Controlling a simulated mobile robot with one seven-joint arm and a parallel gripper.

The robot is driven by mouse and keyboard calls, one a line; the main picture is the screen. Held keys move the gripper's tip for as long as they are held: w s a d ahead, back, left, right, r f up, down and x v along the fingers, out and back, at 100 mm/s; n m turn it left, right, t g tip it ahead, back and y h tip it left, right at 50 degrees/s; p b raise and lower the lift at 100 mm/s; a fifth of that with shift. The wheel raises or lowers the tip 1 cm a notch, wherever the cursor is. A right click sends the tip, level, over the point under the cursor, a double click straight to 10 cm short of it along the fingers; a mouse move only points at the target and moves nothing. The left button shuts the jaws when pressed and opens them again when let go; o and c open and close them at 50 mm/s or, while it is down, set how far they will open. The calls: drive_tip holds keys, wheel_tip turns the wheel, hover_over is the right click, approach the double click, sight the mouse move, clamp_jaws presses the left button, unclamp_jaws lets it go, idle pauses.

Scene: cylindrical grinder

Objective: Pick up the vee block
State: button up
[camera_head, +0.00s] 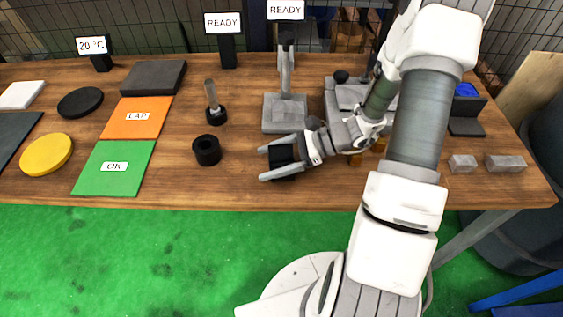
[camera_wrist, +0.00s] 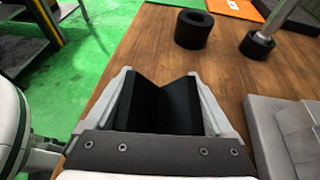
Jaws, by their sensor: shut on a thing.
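The vee block (camera_head: 281,156) is a black block with a V-shaped notch. In the wrist view the vee block (camera_wrist: 158,108) fills the space between the two fingers, its notch facing up in the picture. My gripper (camera_head: 270,164) is shut on it, one finger on each side, near the front edge of the wooden table. My gripper (camera_wrist: 164,95) also shows in the wrist view, with both fingers against the block's sides. I cannot tell whether the block's underside touches the table.
A black ring (camera_head: 206,150) stands to the left of my gripper, and a grey comparator stand (camera_head: 285,112) stands behind it. Further left lie a green OK mat (camera_head: 115,180) and an orange LAP mat (camera_head: 137,131). Small grey blocks (camera_head: 505,163) lie at the right.

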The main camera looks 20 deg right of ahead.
clamp_jaws()
drive_tip(key=shift+r, duration=0.1)
